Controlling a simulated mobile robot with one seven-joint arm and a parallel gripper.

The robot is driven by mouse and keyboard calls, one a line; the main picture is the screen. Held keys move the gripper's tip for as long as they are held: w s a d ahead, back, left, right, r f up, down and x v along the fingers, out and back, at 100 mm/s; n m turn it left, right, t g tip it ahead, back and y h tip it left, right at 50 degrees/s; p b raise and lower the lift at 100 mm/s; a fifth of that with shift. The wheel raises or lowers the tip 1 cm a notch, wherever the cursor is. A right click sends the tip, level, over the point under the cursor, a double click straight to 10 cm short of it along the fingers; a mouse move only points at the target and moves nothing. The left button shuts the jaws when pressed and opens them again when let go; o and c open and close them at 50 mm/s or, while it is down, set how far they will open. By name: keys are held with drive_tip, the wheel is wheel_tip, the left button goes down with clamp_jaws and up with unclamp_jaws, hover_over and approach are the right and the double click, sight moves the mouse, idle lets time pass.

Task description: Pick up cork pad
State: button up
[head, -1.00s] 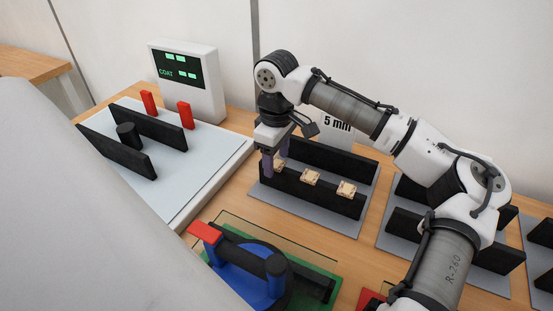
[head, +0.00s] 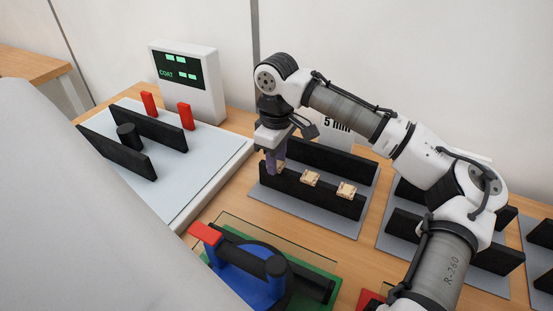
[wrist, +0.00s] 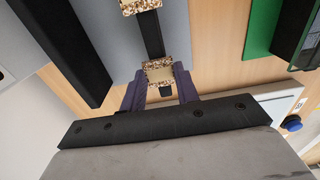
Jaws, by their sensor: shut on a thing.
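My gripper (head: 274,162) is shut on a cork pad, a small tan block with speckled ends, at the left end of a black rail in the 5 mm rack (head: 338,228). In the wrist view the held cork pad (wrist: 160,72) sits between the two purple fingers, over the end of the rail. The head view mostly hides this pad behind the fingers. I cannot tell whether it still touches the rail. Two more cork pads, a middle one (head: 310,178) and a right one (head: 346,190), sit along the same rail.
A second black rail (head: 330,160) runs behind, near the "5 mm" sign (head: 336,132). Another rack (head: 470,262) stands to the right. A white platform (head: 218,168) and COAT display (head: 187,75) are left.

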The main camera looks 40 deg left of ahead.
drive_tip(key=shift+r, duration=0.15)
wheel_tip(320, 180, up, 21)
drive_tip(key=shift+r, duration=0.15)
idle(0.5)
drive_tip(key=shift+r+p, duration=1.45)
drive_tip(key=shift+p, duration=0.75)
